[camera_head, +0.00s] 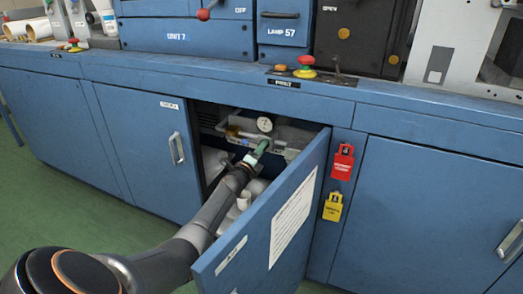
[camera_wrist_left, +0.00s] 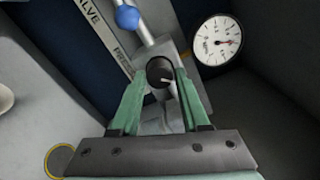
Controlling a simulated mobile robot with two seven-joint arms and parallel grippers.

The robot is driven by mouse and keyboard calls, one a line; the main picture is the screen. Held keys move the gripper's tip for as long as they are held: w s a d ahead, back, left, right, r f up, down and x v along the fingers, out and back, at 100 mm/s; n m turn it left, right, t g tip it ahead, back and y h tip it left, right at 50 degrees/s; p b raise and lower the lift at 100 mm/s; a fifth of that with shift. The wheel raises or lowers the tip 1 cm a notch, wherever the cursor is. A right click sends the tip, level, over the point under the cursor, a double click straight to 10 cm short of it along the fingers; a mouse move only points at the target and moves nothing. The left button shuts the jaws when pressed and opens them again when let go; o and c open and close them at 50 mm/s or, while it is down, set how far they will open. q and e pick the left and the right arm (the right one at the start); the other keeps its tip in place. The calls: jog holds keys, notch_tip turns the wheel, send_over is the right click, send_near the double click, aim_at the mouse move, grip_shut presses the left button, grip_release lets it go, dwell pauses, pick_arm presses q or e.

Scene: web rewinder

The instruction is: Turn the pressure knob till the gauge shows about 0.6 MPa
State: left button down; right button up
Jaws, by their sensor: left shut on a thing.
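The round white pressure gauge (camera_head: 264,124) sits inside the open cabinet. The figures are too small for a sure reading. The dark pressure knob (camera_wrist_left: 159,70), with a pale mark on its face, is between the two green fingers. My left gripper (camera_head: 257,150) reaches in through the cabinet opening; its fingers (camera_wrist_left: 162,78) are shut on the knob's sides. The gripper hides the knob in the head view. My right gripper is out of view.
The open blue door (camera_head: 262,225) with a paper sheet stands right of my left arm. A red tag (camera_head: 342,162) and a yellow tag (camera_head: 333,207) hang beside it. In the wrist view, a blue-handled valve (camera_wrist_left: 127,17) lies left of the gauge.

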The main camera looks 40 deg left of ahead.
pick_arm(q)
jog(key=shift+m, duration=0.9)
jog(key=shift+c, duration=2)
grip_release()
jog(key=p+v, duration=0.6)
jog(key=v, duration=0.6)
jog(key=shift+s, duration=0.3)
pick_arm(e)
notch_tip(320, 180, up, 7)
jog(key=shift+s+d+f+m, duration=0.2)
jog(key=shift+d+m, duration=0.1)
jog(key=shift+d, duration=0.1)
